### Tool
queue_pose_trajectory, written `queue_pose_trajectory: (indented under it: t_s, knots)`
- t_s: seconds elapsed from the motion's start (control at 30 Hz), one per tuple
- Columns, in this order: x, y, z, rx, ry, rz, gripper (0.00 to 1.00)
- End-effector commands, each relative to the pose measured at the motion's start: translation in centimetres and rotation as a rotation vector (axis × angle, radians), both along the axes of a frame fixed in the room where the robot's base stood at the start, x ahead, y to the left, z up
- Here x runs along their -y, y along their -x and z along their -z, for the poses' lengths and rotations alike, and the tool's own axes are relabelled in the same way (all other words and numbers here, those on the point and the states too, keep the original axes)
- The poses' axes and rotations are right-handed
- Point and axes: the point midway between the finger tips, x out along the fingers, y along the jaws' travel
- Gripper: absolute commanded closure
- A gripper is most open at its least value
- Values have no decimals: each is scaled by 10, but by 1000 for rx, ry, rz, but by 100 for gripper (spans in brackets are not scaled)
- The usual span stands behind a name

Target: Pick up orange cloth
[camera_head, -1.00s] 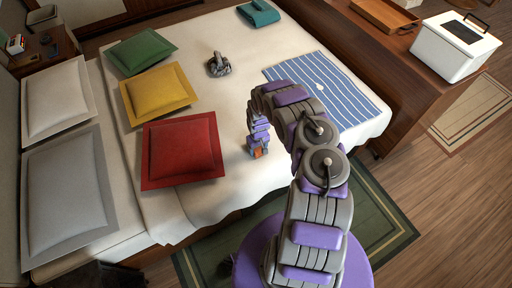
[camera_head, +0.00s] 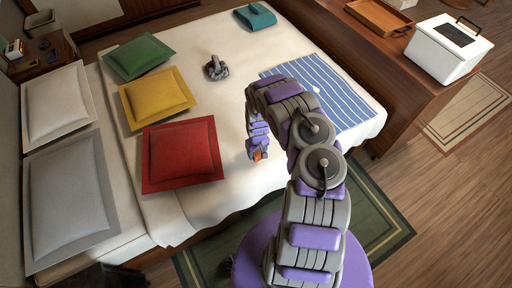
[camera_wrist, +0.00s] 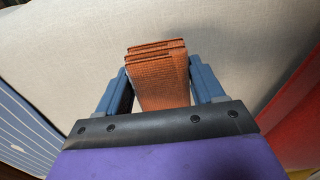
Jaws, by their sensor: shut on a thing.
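The folded orange cloth (camera_wrist: 162,80) is between the two blue fingers of my gripper (camera_wrist: 160,88) in the wrist view, which are shut on it. Its layered folded end sticks out past the fingertips. In the head view only a small orange patch of the cloth (camera_head: 259,155) shows at the end of my gripper (camera_head: 258,154), over the near part of the white bed. I cannot tell how far the cloth is above the bed cover.
On the bed (camera_head: 225,110) lie a red cushion (camera_head: 182,152), a yellow cushion (camera_head: 157,97), a green cushion (camera_head: 144,54), a grey object (camera_head: 216,68), a folded teal cloth (camera_head: 255,16) and a blue striped cloth (camera_head: 345,97). A white box (camera_head: 446,50) stands on the wooden bench.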

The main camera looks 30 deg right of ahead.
Motion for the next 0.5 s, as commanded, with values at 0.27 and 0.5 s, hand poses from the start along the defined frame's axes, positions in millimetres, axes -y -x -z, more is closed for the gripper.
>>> queue_pose_trajectory:
  t_s: [0.27,0.5]
  knots:
    - [-18,60,-13,-5,-3,1,67]
    - [-28,93,-14,-5,-3,-1,67]
